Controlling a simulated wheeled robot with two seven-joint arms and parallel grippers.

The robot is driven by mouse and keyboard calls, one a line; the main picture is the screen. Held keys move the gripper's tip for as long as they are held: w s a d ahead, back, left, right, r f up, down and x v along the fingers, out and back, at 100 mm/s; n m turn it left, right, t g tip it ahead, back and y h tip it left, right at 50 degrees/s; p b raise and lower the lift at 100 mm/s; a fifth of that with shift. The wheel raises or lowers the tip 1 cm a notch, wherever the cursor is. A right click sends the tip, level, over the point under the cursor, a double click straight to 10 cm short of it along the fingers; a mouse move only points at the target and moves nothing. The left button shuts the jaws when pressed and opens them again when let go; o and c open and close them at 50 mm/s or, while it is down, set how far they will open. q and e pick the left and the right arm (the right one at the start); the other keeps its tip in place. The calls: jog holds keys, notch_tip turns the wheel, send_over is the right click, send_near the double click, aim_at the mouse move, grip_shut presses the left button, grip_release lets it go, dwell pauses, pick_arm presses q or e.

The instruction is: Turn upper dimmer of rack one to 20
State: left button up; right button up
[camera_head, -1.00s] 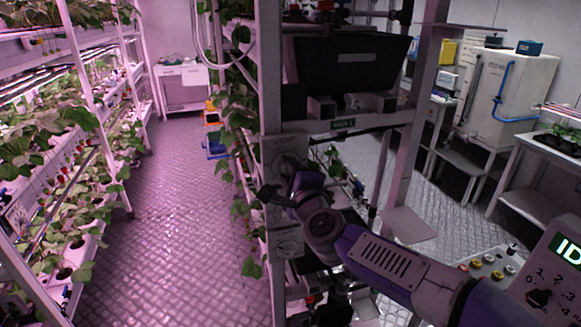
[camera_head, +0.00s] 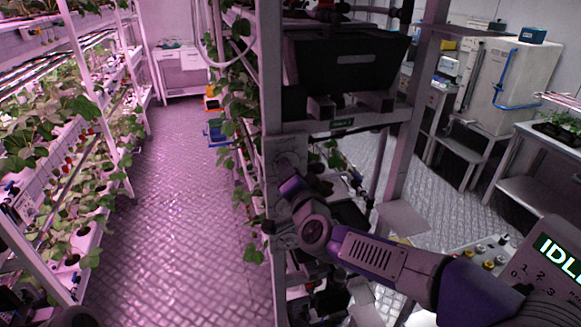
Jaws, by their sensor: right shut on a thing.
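The post of the rack (camera_head: 272,100) stands in the middle, with a small label (camera_head: 343,123) on its crossbar that is too blurred to read surely. The upper dimmer (camera_head: 287,146) is a pale plate with a round dial on the post. My right gripper (camera_head: 289,171) is at this plate, shut on the upper dimmer's knob. The fingers and wrist cover most of the knob, and its setting cannot be read. A second, lower dimmer plate (camera_head: 283,238) is below, partly hidden by my right arm. My left gripper is not in view.
A plant rack (camera_head: 100,125) lines the left aisle. The patterned floor (camera_head: 180,220) between the racks is clear. A control box with a lit display (camera_head: 556,255) stands at lower right. A black bin (camera_head: 350,62) sits on the rack above my right arm.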

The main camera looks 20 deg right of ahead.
jog(key=shift+n+p, duration=0.5)
jog(key=shift+n, duration=1.1)
jog(key=o, duration=1.1)
jog(key=shift+c, duration=0.2)
jog(key=s, duration=0.7)
jog(key=shift+s, duration=0.3)
jog(key=shift+d, duration=0.1)
